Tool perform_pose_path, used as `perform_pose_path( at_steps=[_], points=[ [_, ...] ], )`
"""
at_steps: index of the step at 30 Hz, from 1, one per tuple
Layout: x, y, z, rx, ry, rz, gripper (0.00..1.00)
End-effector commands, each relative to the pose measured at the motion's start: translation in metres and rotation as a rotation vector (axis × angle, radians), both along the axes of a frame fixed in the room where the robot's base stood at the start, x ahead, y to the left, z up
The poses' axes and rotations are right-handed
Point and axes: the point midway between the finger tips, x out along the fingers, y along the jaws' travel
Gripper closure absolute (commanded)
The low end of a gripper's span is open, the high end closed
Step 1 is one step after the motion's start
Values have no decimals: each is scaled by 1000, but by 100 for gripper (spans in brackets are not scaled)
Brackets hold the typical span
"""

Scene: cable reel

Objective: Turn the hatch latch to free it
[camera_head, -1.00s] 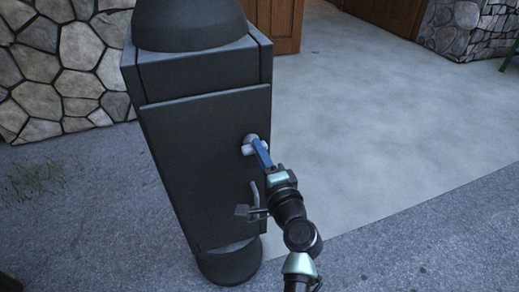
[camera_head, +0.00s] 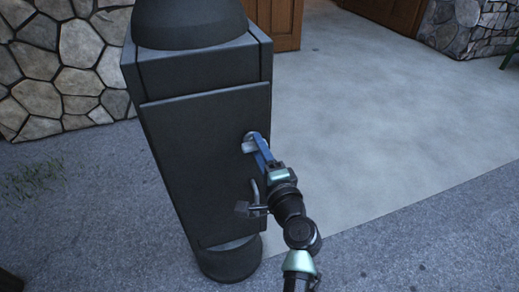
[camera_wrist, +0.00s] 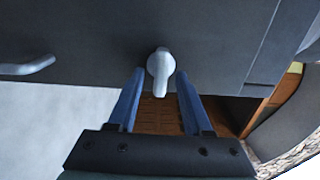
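The hatch latch (camera_head: 248,146) is a light grey lever on a round boss near the right edge of a dark hatch door (camera_head: 205,150). In the wrist view the latch (camera_wrist: 160,68) shows between my two blue fingers, its narrow end pointing down toward the gripper's palm. My gripper (camera_head: 257,138) is at the latch. In the wrist view my gripper (camera_wrist: 160,72) is open, with one finger on each side of the latch and a small gap on both sides. In the head view the fingers hide part of the latch.
A grey bar handle (camera_wrist: 28,67) stands out from the door, lower down in the head view, close beside my wrist. The dark cabinet (camera_head: 200,68) stands on a round base (camera_head: 230,262). A stone wall (camera_head: 70,70) is behind left; open floor (camera_head: 370,130) lies right.

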Motion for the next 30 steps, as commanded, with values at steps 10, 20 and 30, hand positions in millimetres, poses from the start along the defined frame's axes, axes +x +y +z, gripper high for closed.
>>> perform_pose_path(
  at_steps=[10, 20, 30],
  points=[
    [-18, -7, 0, 0, 0, -3, 50],
    [-83, -28, -1, -1, 2, -3, 50],
    [-122, -40, 0, 0, 0, 0, 50]
  ],
)
